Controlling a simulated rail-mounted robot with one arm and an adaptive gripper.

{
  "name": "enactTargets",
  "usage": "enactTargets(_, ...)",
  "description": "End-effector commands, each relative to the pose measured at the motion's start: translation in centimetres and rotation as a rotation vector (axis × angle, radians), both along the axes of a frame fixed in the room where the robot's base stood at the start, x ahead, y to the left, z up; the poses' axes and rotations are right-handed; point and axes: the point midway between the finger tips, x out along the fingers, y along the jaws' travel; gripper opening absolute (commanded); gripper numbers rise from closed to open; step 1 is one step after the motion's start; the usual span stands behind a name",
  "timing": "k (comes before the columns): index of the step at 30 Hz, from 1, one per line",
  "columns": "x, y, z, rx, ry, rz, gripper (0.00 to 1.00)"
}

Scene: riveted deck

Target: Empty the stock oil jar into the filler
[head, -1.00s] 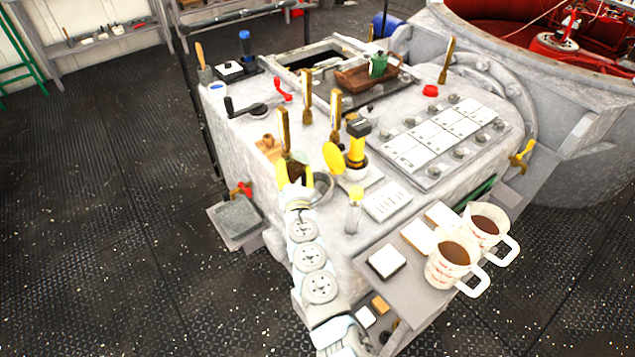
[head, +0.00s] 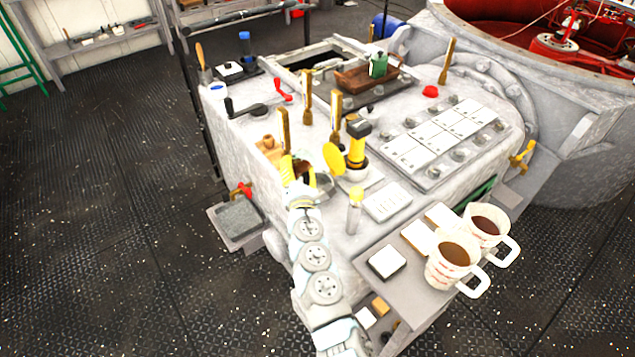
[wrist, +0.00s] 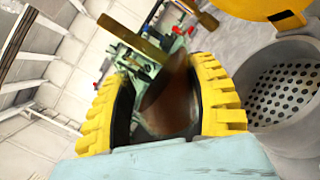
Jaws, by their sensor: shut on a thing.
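My gripper (head: 302,174) is shut on the stock oil jar, a brown, glassy vessel that shows between the yellow fingers in the wrist view (wrist: 170,105). In the head view the fingers mostly hide the jar. The wrist view is rolled, and the jar looks tilted; I cannot tell whether oil is flowing. The filler (head: 325,184) is a grey round cup just right of the gripper, with its yellow lid (head: 334,160) raised. In the wrist view the filler (wrist: 258,72) has a perforated strainer inside and sits right of the fingers, apart from the jar.
Upright brass-coloured levers (head: 336,108) stand close behind the gripper. A yellow and black upright device (head: 357,148) stands right of the filler. A small yellow-capped bottle (head: 354,215) stands in front. Two measuring jugs (head: 447,270) of brown liquid stand on the front right shelf.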

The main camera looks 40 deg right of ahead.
Motion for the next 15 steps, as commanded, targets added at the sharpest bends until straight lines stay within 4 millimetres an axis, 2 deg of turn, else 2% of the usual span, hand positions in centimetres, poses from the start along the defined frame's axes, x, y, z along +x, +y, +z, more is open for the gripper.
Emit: enactTargets(15,-0.15,-0.23,0.44,0.053,-0.045,-0.001,0.19)
